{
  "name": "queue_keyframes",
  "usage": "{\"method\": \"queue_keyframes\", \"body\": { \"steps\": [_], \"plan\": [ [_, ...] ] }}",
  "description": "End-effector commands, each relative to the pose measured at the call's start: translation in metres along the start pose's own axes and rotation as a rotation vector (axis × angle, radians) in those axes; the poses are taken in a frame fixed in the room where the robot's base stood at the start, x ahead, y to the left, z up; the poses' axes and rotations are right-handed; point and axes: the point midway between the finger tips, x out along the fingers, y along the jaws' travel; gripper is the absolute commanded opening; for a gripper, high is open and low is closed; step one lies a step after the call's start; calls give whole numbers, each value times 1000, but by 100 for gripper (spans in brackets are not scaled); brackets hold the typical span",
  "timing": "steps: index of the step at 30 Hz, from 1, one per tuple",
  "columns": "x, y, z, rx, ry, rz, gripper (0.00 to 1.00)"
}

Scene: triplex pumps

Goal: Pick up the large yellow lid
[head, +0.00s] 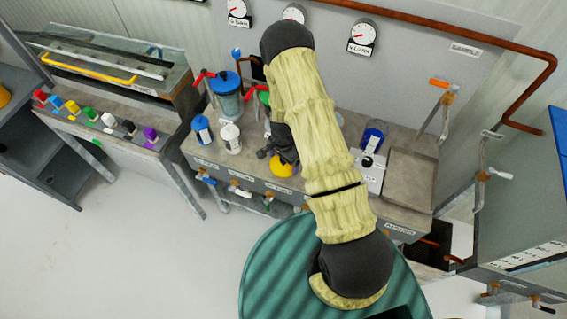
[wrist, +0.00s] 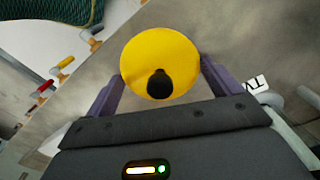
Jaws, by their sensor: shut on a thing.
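The large yellow lid (wrist: 160,55) is a round disc with a black knob, seen in the wrist view between my two purple fingers. My gripper (wrist: 161,80) is shut on the lid, with a finger at its left and right edges. In the head view, part of the yellow lid (head: 283,168) shows below my dark gripper (head: 282,150), over the front of the grey bench. My arm hides much of the area behind it. I cannot tell whether the lid touches the bench or is raised.
On the bench (head: 205,150) stand a blue-lidded container (head: 226,95), a blue bottle (head: 201,130), a white bottle (head: 230,138) and a blue cup (head: 374,136). Valve handles line the bench front. A copper pipe (head: 535,90) runs along the wall at right. Clear floor lies at the lower left.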

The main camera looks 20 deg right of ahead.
Motion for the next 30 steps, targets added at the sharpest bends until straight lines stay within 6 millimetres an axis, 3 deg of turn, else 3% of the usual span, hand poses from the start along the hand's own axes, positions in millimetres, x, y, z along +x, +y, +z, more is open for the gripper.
{"method": "queue_keyframes", "body": {
  "steps": [11, 24, 30],
  "plan": [
    [-16, -1, 0, -1, 2, -1, 67],
    [-85, -1, 0, -2, 2, -3, 67],
    [-99, 0, 0, -1, 0, 0, 67]
  ]
}}
